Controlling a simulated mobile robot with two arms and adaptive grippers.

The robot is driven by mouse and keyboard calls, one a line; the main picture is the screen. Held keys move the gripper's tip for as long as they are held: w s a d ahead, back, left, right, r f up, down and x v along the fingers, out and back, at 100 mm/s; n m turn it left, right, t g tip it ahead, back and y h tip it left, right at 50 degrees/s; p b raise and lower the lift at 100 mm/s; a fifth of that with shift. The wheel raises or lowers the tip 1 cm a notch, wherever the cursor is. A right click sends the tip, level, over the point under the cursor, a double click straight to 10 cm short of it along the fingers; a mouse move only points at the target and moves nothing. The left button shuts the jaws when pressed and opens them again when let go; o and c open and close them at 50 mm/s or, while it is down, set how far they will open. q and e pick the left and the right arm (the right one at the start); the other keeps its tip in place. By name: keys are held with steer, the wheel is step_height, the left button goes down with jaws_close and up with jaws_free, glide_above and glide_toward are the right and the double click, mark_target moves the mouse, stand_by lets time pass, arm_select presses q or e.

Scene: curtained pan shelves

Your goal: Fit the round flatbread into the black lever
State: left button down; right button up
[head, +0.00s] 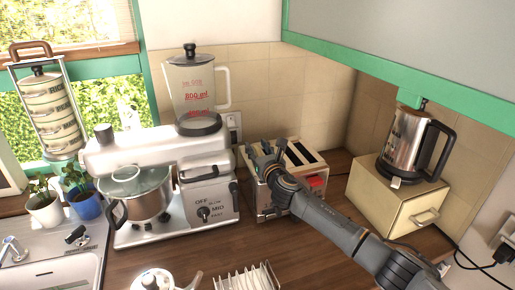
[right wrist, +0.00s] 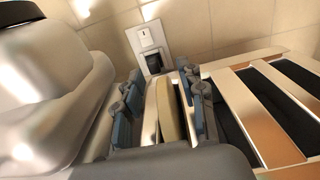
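The toaster (head: 313,162) stands on the wooden counter, with dark slots in its pale top and a red part on its front. My right gripper (head: 267,150) points down over its left end. In the right wrist view the two fingers (right wrist: 168,110) are apart, one on each side of a thin beige edge (right wrist: 168,112). This looks like the round flatbread standing upright in the leftmost slot, with gaps to both finger pads. Its lower part is hidden. I cannot pick out a black lever for certain. My left gripper is not in view.
A white mixer (head: 160,160) with a steel pot stands close on the left. A beige box (head: 393,196) carrying a metal jug (head: 406,142) stands right. A white rack (head: 247,278) and a teapot (head: 155,279) are in front. A wall socket (right wrist: 150,45) is behind the toaster.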

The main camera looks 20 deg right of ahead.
steer(key=shift+s+f, duration=0.15)
steer(key=shift+f, duration=0.2)
steer(key=shift+s+f, duration=0.1)
steer(key=shift+s, duration=0.5)
steer(key=s, duration=1)
steer(key=shift+s+d+r, duration=0.25)
steer(key=shift+s+r, duration=0.05)
steer(key=shift+r, duration=0.1)
